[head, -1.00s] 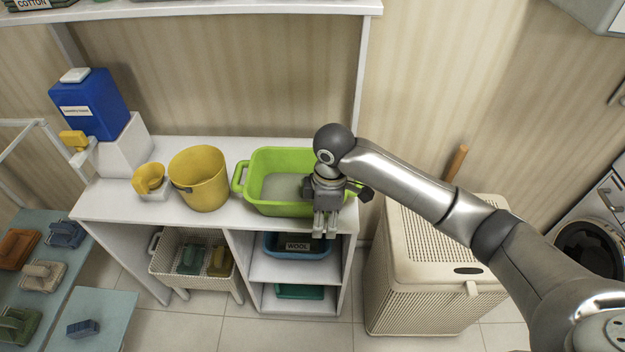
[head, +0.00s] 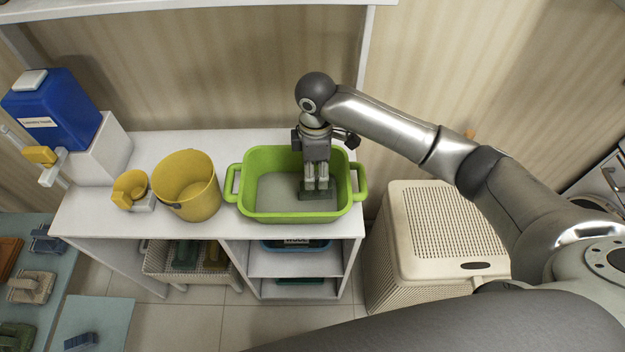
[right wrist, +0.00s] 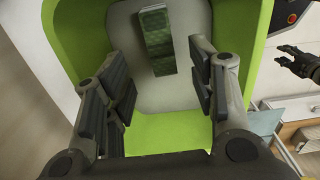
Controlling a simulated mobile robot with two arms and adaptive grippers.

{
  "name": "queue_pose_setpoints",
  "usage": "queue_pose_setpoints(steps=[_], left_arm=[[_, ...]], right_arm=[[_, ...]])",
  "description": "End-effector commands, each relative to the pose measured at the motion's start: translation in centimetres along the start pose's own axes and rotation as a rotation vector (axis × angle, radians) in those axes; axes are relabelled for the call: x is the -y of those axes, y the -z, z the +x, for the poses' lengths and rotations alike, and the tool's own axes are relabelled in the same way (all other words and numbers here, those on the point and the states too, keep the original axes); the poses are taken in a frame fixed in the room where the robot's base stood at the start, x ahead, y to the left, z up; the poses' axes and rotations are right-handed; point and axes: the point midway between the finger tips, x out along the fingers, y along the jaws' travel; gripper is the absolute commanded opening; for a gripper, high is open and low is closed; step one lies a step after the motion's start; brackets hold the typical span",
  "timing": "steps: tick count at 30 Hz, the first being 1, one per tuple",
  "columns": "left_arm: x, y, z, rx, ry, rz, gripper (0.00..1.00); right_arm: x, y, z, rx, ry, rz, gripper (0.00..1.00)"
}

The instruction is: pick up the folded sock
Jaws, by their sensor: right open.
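The folded sock, a dark green bundle with a lighter band, lies on the grey floor of the green basin; in the head view its ends (head: 327,194) show beneath the fingers. My right gripper (head: 317,184) points down inside the basin, just over the sock. In the right wrist view the right gripper (right wrist: 160,85) is open, its fingers apart and nothing between them. There the sock (right wrist: 157,38) lies beyond the fingertips. My left gripper (right wrist: 298,64) shows small at the right of the right wrist view; its jaws are too small to judge. It is outside the head view.
The green basin (head: 247,168) has raised walls around the right gripper. A beige hamper (head: 446,225) stands right. An upper shelf (head: 110,7) is above.

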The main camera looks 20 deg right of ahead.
Motion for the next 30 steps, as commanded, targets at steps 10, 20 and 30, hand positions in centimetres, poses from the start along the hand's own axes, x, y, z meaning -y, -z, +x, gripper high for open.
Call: queue_pose_setpoints(steps=[10,20,30], left_arm=[[0.0,-0.1,-0.5,0.002,0.000,0.000,0.40],[0.0,0.2,-1.6,0.000,0.000,0.000,0.40],[0.0,0.2,-1.6,0.000,0.000,0.000,0.40]], right_arm=[[-0.1,0.0,4.0,0.001,0.000,0.000,0.52],[-0.6,-0.1,7.9,0.002,0.001,-0.001,0.52],[-0.6,-0.1,9.1,0.000,-0.002,-0.002,0.52]])
